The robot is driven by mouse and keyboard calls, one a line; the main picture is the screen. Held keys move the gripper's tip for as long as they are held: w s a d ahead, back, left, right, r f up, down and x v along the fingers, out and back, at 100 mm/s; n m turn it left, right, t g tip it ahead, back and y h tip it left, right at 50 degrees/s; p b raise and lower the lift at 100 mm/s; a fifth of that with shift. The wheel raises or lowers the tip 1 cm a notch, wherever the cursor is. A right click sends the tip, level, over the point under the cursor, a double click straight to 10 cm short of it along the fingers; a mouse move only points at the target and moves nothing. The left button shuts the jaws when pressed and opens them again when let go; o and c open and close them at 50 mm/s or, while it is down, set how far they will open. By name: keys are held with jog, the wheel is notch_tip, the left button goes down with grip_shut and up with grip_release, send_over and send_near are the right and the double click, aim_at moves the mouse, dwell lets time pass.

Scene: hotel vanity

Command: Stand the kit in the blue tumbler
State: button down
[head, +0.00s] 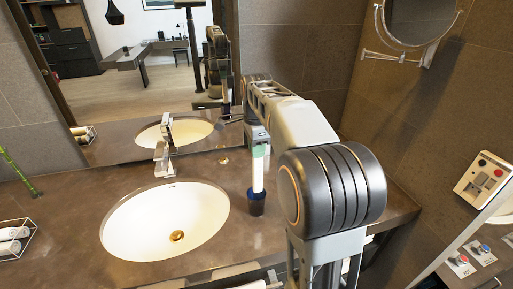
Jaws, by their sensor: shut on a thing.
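The blue tumbler (257,205) stands upright on the brown counter, just right of the sink. The kit (258,175) is a slim white upright piece, with green showing near its top. My gripper (259,150) is above the tumbler, shut on the kit's upper end, and points down. The kit's lower end meets the tumbler's rim in the head view. I cannot tell how far it reaches inside, as the tumbler wall hides it. My arm covers the area to the right.
The white sink (140,222) lies left of the tumbler, with a faucet (165,155) behind it. A rack of rolled towels (14,240) and a green stalk (18,172) are at the left. A large mirror (120,90) backs the counter. A round mirror (415,20) hangs upper right.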

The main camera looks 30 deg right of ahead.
aim_at(256, 169)
jog(key=shift+f+b, duration=2.65)
jog(key=shift+f, duration=1.5)
jog(key=c, duration=0.9)
grip_release()
notch_tip(256, 169, up, 14)
jog(key=shift+f+p, duration=0.1)
jog(key=shift+p, duration=0.9)
